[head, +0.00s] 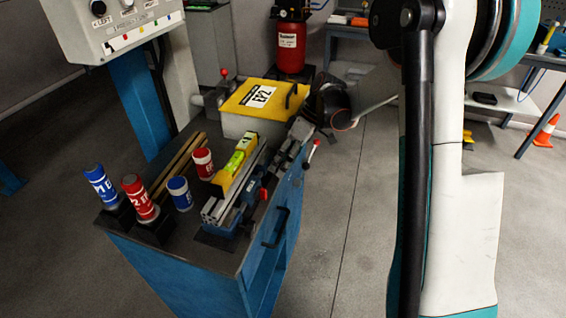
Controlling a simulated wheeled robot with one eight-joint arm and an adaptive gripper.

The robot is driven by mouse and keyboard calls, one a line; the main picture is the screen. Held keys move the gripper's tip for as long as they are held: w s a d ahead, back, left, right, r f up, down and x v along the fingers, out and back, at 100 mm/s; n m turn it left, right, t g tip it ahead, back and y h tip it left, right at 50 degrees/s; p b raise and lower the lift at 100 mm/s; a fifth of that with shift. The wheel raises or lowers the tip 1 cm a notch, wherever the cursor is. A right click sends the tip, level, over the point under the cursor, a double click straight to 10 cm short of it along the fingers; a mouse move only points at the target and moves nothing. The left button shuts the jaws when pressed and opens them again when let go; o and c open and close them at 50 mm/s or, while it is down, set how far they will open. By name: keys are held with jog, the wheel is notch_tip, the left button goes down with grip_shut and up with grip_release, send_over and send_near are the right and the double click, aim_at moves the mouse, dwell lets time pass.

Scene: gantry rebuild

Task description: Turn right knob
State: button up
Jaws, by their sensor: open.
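The control panel (115,25) is a pale box at the upper left, cut off by the top edge. A dark knob (98,7) sits on it above a label reading LEFT. Further right, a second control (127,3) shows only partly at the top edge, near a partly readable label. I cannot tell how either is turned. Small coloured markings or buttons run along the panel's lower edge. My white and teal arm (450,190) fills the right side, well apart from the panel. I cannot make out my gripper in this view.
A blue workbench (175,270) stands below the panel, holding red and blue cans (140,200), a yellow level (236,165) and a yellow-lidded box (262,100). A red tank (291,45) stands behind. An unclear dark shape (328,97) lies beside the bench. Floor is clear at centre front.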

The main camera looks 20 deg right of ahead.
jog(key=v, duration=1.2)
